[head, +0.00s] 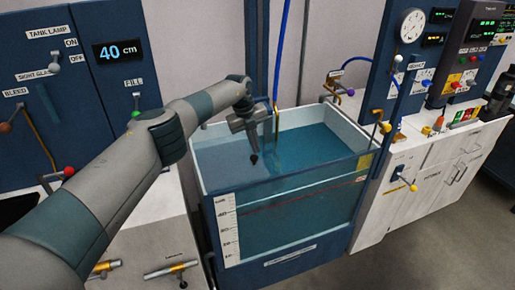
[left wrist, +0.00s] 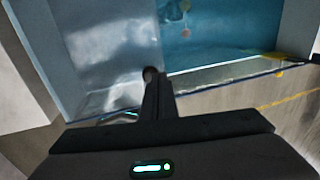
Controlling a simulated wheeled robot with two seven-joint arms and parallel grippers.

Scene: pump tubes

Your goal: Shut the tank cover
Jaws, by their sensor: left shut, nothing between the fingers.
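The tank (head: 208,188) is a blue-framed, clear-walled box of teal water in the middle of the head view. A pale grey, shiny panel, which looks like the tank cover (head: 222,152), lies over its left part. The right part shows open teal water (head: 318,148). My left gripper (head: 254,160) points down over the tank, near the panel's right edge. Its fingers are shut and empty. In the left wrist view the fingertips (left wrist: 150,73) are at the border between the grey panel (left wrist: 105,45) and the water (left wrist: 235,35). I cannot tell whether they touch the panel.
A blue hose (head: 281,50) and brass pipe (head: 276,122) come down at the tank's back. A control panel with a "40 cm" display (head: 120,50) stands left. A white cabinet (head: 435,180) with valves and gauges stands right. Floor (head: 400,250) is clear in front.

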